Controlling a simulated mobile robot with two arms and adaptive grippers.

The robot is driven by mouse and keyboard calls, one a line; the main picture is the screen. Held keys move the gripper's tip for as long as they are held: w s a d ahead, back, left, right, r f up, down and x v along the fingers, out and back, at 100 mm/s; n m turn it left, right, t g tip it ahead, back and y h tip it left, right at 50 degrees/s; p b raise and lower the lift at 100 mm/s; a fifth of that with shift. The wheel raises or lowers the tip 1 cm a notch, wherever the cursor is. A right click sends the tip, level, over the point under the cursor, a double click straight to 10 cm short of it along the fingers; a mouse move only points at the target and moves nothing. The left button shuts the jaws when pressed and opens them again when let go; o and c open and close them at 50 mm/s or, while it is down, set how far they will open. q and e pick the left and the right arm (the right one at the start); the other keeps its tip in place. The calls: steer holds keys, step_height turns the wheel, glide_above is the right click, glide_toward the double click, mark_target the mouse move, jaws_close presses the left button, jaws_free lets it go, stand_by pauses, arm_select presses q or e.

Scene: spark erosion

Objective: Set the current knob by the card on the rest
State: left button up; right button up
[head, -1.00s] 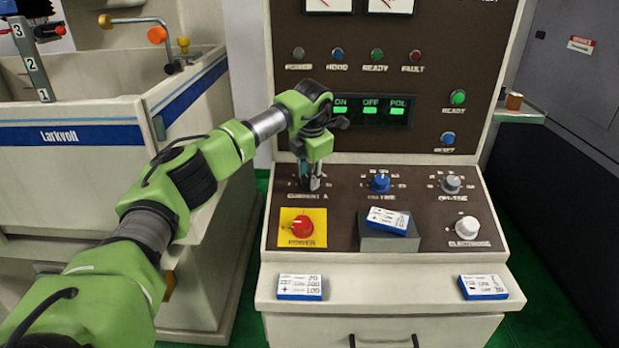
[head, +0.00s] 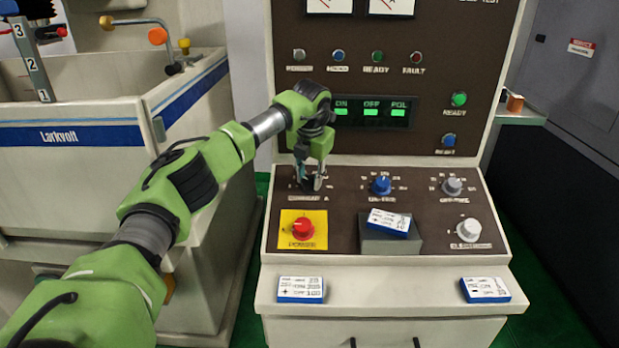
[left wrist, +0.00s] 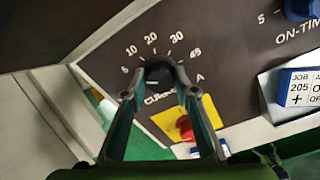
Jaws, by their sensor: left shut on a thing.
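The black current knob (left wrist: 157,72) sits inside a dial marked 5, 10, 20, 30 and 45 in the left wrist view. My left gripper (left wrist: 154,84) is shut on it, with a finger on each side. In the head view my left gripper (head: 311,187) covers most of the knob at the panel's upper left. The card (head: 389,221), white with a blue edge, lies tilted on the grey rest (head: 390,242). My right gripper is out of view.
A red knob on a yellow plate (head: 290,242) is just below my left gripper. A blue on-time knob (head: 381,185) and a grey knob (head: 452,186) are to the right. Two other cards lie on the front ledge, left (head: 300,289) and right (head: 485,289).

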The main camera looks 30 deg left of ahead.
arm_select(q)
steer(key=shift+r, duration=0.1)
steer(key=o, duration=1.1)
steer(key=v, duration=1.2)
steer(key=shift+a, duration=0.1)
